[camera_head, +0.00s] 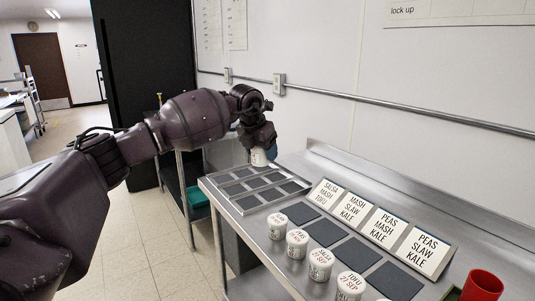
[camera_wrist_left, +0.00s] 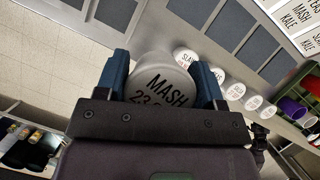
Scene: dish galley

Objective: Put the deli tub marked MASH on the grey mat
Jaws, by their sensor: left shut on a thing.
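My left gripper (camera_head: 258,142) is shut on a white deli tub (camera_head: 259,158), held in the air near the far left end of the steel counter. In the left wrist view the tub (camera_wrist_left: 160,80) sits between the two blue fingers, and its lid reads MASH with a partly hidden date. Dark grey square mats (camera_head: 300,214) lie in a row on the counter in front of the label cards. A metal tray (camera_head: 236,205) with several dark grey squares lies at the far end, close to the held tub. My right gripper is not in view.
White lidded tubs, including one marked SALSA (camera_head: 320,264) and one marked TOFU (camera_head: 350,285), stand along the counter's front edge. Printed cards (camera_head: 391,226) lean behind the mats. A red cup (camera_head: 483,286) is at the near right. A wall rail runs behind.

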